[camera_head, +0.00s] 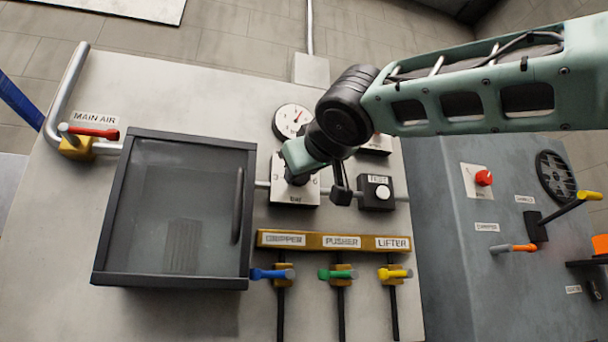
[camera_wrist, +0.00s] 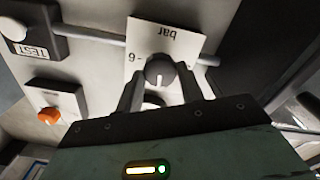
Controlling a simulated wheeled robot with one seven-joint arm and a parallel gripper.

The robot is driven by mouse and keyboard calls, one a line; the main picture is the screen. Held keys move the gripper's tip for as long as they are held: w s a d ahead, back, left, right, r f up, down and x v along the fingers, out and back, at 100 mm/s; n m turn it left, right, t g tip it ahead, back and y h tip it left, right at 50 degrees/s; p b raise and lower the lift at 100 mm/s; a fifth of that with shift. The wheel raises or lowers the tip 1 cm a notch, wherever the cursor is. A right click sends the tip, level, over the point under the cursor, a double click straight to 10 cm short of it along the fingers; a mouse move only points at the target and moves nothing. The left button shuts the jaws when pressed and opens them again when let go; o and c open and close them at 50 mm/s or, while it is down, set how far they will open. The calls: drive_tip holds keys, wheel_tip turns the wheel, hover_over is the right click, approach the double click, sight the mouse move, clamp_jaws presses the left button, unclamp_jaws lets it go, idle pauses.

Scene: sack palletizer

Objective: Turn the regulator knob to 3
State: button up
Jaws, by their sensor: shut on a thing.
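The regulator knob (camera_wrist: 158,70) is a dark round knob on a white dial plate (camera_wrist: 178,42) marked "bar". The plate appears upside down in the wrist view, with one digit showing left of the knob. My gripper (camera_wrist: 160,76) has one finger on each side of the knob and is shut on it. A pale mark shows on the knob, but I cannot tell which number it points to. In the head view, my gripper (camera_head: 297,178) covers the knob and part of the dial plate (camera_head: 292,194). A round gauge (camera_head: 290,121) with a red needle sits above it.
A dark box with a clear door (camera_head: 180,210) stands left of the plate. The TEST button box (camera_head: 377,193) is close on the right. Below are the yellow label bar (camera_head: 333,241) and blue, green and yellow levers. A red MAIN AIR lever (camera_head: 95,132) is far left.

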drive_tip(key=shift+n+p, duration=1.3)
drive_tip(key=shift+n, duration=7)
drive_tip(key=shift+f, duration=0.1)
drive_tip(key=o, duration=1)
drive_tip(key=shift+s, duration=0.1)
drive_tip(key=b+v, duration=0.5)
drive_tip(key=v, duration=1.2)
drive_tip(key=shift+s, duration=0.15)
